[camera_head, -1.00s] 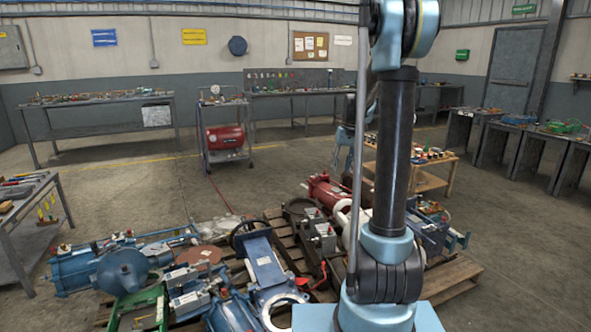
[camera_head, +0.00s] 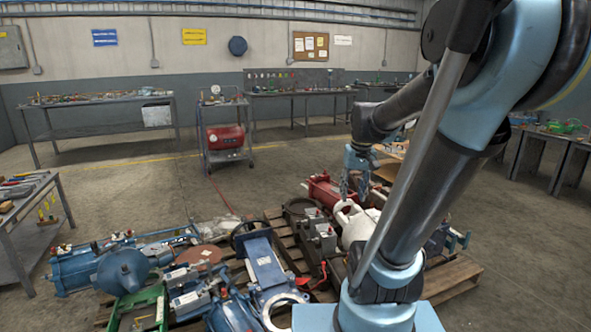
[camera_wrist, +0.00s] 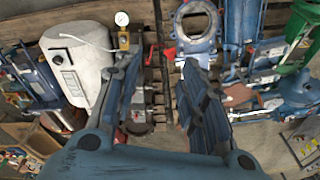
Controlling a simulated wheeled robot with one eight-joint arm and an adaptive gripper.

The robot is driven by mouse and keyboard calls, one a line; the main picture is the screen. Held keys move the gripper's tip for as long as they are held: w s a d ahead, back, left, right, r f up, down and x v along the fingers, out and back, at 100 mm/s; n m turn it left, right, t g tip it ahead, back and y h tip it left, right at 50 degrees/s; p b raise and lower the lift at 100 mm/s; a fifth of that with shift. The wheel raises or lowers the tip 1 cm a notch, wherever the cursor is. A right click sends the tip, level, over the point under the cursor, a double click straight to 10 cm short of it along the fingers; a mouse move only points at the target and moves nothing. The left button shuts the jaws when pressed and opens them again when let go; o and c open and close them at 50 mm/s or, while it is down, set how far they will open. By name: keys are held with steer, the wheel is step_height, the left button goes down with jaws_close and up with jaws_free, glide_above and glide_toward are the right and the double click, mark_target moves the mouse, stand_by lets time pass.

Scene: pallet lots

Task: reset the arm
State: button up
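My gripper (camera_head: 355,194) hangs from my bent arm with its fingers pointing down, above the loaded pallet in the head view. In the wrist view its two fingers (camera_wrist: 158,68) stand apart with nothing between them, so it is open and empty. A white tank (camera_head: 360,227) sits on the pallet under the gripper. It also shows in the wrist view (camera_wrist: 82,62), left of the fingers, close to a small pressure gauge (camera_wrist: 122,19). My arm hides part of the pallet's right side.
The wooden pallet (camera_head: 455,279) carries blue valves and motors, grey blocks and a red cylinder (camera_head: 322,188). A cart with a red compressor (camera_head: 225,137) stands behind. Workbenches line the walls, and a table (camera_head: 30,225) is at left.

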steer(key=s+f, duration=0.9)
steer(key=s, duration=0.5)
steer(key=shift+d+f+m+t+h, duration=0.3)
steer(key=shift+d+t, duration=0.05)
steer(key=shift+t, duration=0.05)
